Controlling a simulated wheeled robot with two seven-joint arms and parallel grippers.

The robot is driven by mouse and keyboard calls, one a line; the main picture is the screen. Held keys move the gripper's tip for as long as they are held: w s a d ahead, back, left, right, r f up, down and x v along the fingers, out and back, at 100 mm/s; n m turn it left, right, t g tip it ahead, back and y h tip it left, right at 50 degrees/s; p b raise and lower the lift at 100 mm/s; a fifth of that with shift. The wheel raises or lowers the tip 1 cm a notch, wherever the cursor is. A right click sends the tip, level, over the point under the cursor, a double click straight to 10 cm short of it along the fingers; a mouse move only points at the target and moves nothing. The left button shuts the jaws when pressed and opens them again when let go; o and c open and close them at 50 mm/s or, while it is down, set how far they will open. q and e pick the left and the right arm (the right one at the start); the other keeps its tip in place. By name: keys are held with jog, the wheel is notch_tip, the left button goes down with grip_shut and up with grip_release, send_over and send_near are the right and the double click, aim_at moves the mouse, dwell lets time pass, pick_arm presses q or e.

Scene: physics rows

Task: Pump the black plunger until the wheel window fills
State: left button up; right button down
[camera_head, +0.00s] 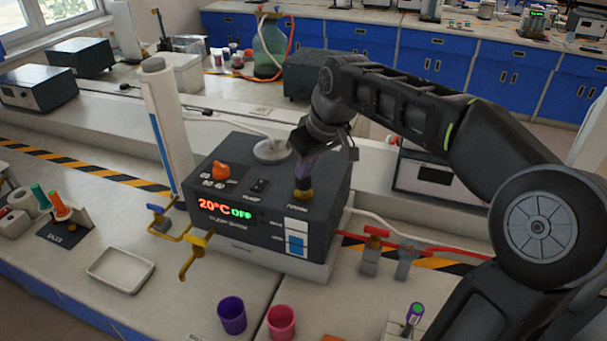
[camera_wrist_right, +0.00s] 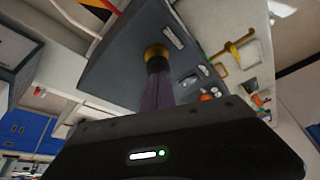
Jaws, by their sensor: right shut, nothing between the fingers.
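The dark machine (camera_head: 240,185) stands on the bench with a red and green display reading "20°C OFF". The black plunger (camera_head: 303,183) sits in a brass collar at the right of its top. In the right wrist view the plunger (camera_wrist_right: 157,66) is at the fingertips. My right gripper (camera_head: 305,172) is shut and points down right over the plunger, apparently touching it; the fingers partly hide the plunger. The front-panel windows (camera_head: 297,243) show blue in the lower one and white in the upper one; the window labels are too small to read. My left gripper is not in view.
Yellow taps (camera_head: 196,245) project at the machine's left front. A white tray (camera_head: 121,270), a purple cup (camera_head: 232,315) and a pink cup (camera_head: 281,322) stand in front. A red-handled valve (camera_head: 373,245) and red hose lie to the right.

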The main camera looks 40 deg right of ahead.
jog(key=shift+f, duration=0.15)
jog(key=shift+r+p, duration=1.35)
jog(key=shift+r, duration=0.3)
jog(key=shift+f, duration=0.1)
jog(key=shift+f+b, duration=1.55)
jog(key=shift+f, duration=0.15)
jog(key=shift+r, duration=0.1)
jog(key=shift+r+p, duration=1.45)
jog(key=shift+r, duration=0.25)
